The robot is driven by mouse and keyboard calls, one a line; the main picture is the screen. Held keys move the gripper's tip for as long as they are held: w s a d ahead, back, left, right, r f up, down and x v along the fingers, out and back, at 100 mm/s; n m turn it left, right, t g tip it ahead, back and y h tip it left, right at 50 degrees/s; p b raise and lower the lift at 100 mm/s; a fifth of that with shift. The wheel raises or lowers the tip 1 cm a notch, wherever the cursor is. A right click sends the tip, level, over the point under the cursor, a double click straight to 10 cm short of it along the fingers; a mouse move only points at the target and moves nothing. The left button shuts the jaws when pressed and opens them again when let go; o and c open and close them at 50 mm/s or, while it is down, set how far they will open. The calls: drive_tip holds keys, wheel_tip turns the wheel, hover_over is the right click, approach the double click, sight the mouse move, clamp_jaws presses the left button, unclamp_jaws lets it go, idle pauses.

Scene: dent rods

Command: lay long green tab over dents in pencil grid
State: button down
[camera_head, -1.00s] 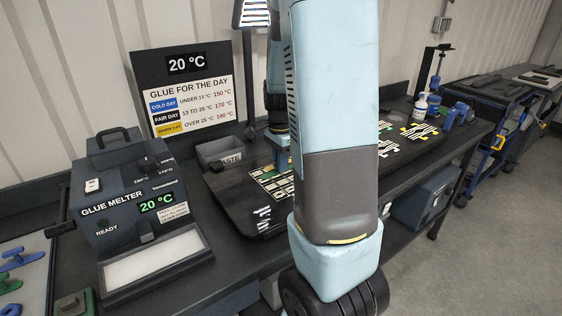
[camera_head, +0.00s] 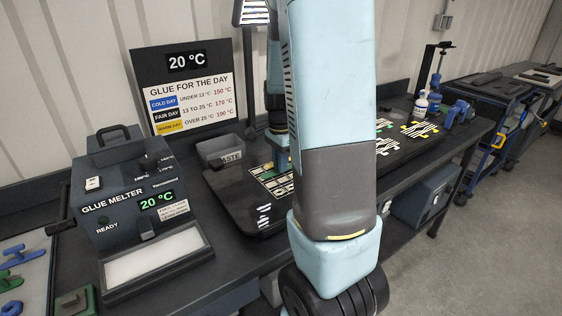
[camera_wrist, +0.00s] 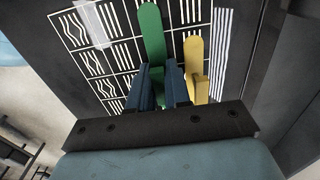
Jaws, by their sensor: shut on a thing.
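In the wrist view a long green tab (camera_wrist: 152,33) with a rounded end sticks out from between the blue fingers of my gripper (camera_wrist: 159,80). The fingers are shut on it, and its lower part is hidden. The tab shows over the dark panel with its white-lined grid (camera_wrist: 120,55), whose cells hold straight, wavy and slanted strokes. I cannot tell whether the tab touches the panel. In the head view my gripper (camera_head: 281,158) is low over the grid (camera_head: 268,181), partly hidden by my arm. Dents are too small to make out.
White stripes (camera_wrist: 220,50) lie right of the grid. In the head view a grey waste bin (camera_head: 221,150) stands behind the panel and a glue melter (camera_head: 130,205) to its left.

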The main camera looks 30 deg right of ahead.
drive_tip(key=c, duration=1)
unclamp_jaws()
wheel_tip(320, 180, up, 14)
drive_tip(key=shift+f, duration=0.15)
drive_tip(key=shift+a, duration=0.1)
drive_tip(key=s+a+r+n+t, duration=0.2)
drive_tip(key=s+a+r+n, duration=0.1)
drive_tip(key=s+a+n, duration=0.4)
drive_tip(key=s+a+r+n+t, duration=0.3)
drive_tip(key=s+a+r+n, duration=0.1)
drive_tip(key=s+a+n, duration=0.4)
drive_tip(key=s+n, duration=0.2)
drive_tip(key=shift+a+n+t, duration=0.25)
drive_tip(key=shift+n+t, duration=0.05)
